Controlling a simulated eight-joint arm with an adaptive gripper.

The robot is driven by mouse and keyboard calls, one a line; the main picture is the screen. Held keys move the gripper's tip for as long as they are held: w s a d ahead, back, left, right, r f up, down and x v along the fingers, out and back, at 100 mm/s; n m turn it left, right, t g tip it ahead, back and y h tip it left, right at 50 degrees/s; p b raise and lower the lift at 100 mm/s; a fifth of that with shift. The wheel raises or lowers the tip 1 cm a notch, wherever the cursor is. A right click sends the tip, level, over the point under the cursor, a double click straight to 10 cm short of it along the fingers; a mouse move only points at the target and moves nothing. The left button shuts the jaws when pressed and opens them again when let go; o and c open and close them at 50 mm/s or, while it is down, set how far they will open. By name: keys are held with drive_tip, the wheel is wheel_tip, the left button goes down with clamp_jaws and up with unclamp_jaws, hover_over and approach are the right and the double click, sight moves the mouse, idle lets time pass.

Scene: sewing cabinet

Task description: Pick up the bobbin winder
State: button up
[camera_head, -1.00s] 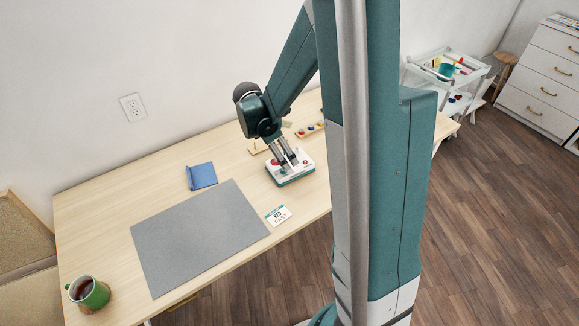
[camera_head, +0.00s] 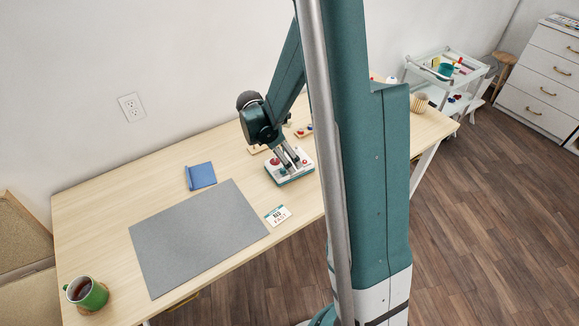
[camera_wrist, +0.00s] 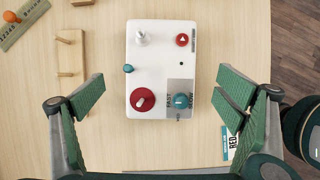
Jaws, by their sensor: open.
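The bobbin winder (camera_head: 290,172) is a white box with a teal base on the right part of the table. In the wrist view the bobbin winder (camera_wrist: 160,62) shows from above, with a silver spindle, a red triangle button, a red round knob and a teal dial beside printed words. My gripper (camera_head: 284,158) is over it in the head view and hides part of its top. In the wrist view my gripper (camera_wrist: 160,88) is open, its green pads on the left and right sides of the box with gaps between. Contact is not visible.
A wooden peg rack (camera_wrist: 70,58) and a ruler (camera_wrist: 22,26) lie left of the winder in the wrist view. A card (camera_head: 278,215), a grey mat (camera_head: 195,240), a blue booklet (camera_head: 201,175) and a green mug (camera_head: 88,293) are on the table (camera_head: 110,200).

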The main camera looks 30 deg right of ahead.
drive_tip(key=shift+d+f, duration=0.15)
drive_tip(key=shift+f, duration=0.25)
drive_tip(key=shift+b+x, duration=0.75)
drive_tip(key=shift+x, duration=1.85)
drive_tip(key=c, duration=1.4)
